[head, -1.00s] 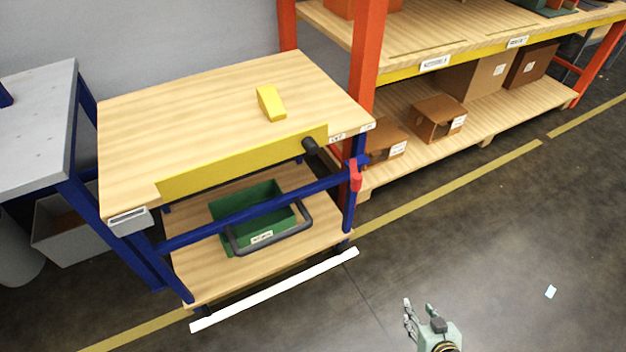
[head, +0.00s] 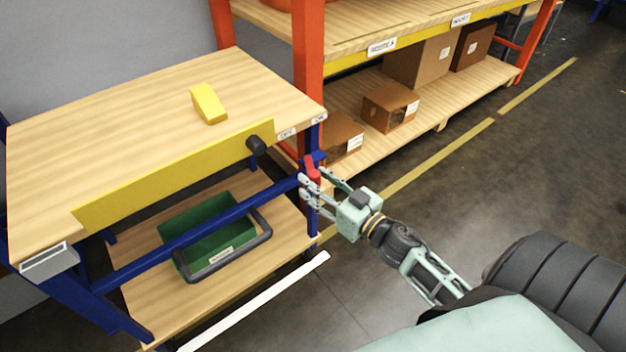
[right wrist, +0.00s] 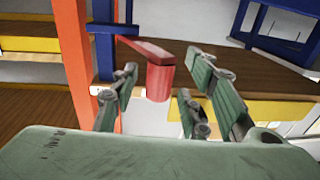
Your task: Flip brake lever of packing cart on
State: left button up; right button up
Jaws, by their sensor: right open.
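The packing cart has a wooden top (head: 150,110) and a blue frame. Its red brake lever (head: 311,166) is at the right end of the blue front bar, by the corner post. My right gripper (head: 309,187) is open at the lever, with its fingers pointing toward the cart. In the right wrist view the red lever (right wrist: 158,80) shows between the two spread fingers (right wrist: 163,72), with a gap visible on each side. Small labels (head: 319,119) sit on the top's edge above the lever; their text is hard to read. My left gripper is not in view.
A yellow panel (head: 170,180) with a black knob (head: 256,146) runs along the cart's front. A green bin (head: 205,238) is on the lower shelf. An orange rack post (head: 308,70) stands close behind the lever. Boxes (head: 390,106) sit on the rack. Floor at right is open.

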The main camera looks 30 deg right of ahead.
jog(key=shift+w+a, duration=0.15)
jog(key=shift+w, duration=0.55)
grip_shut()
